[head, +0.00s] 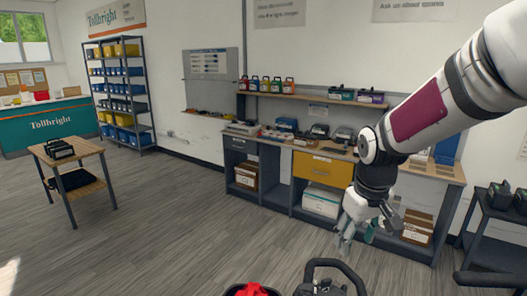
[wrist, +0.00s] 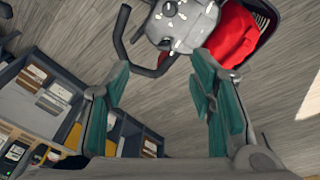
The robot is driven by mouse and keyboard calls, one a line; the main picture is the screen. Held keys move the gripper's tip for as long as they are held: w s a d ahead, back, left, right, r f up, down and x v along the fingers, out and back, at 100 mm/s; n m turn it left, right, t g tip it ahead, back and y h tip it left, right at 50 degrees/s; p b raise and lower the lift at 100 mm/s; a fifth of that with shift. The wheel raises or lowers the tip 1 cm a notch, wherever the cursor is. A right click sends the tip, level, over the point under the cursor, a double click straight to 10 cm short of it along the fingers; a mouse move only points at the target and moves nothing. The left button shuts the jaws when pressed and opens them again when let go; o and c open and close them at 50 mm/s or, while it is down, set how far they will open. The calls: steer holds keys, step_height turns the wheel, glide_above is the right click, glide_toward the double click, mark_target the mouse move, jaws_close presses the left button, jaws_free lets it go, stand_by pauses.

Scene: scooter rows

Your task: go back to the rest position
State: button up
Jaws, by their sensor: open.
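My gripper (head: 356,236) hangs at the end of my raised arm on the right of the head view, with its fingers pointing down in front of the workbench. In the wrist view my gripper (wrist: 160,105) shows two teal finger pads spread apart, with nothing between them. Beyond the fingertips is a black handlebar (wrist: 122,35) with a grey centre part (wrist: 178,22). The handlebar also shows at the bottom edge of the head view (head: 335,268), below my gripper and apart from it. Most of what carries it is out of frame.
A red item in a dark basket (head: 252,290) is beside the handlebar. The workbench (head: 320,152) with a yellow drawer stands behind my gripper. A dark cart (head: 497,225) is at the right, a small wooden table (head: 92,150) at the left. The floor at left centre is clear.

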steer(key=s+a+r+m+t, duration=0.1)
steer(key=s+r, duration=0.4)
steer(key=s, duration=0.6)
steer(key=s+a+r+m+t, duration=0.1)
steer(key=s+r+m+t, duration=0.1)
steer(key=s+r, duration=0.4)
steer(key=s, duration=0.5)
steer(key=shift+r+t, duration=0.3)
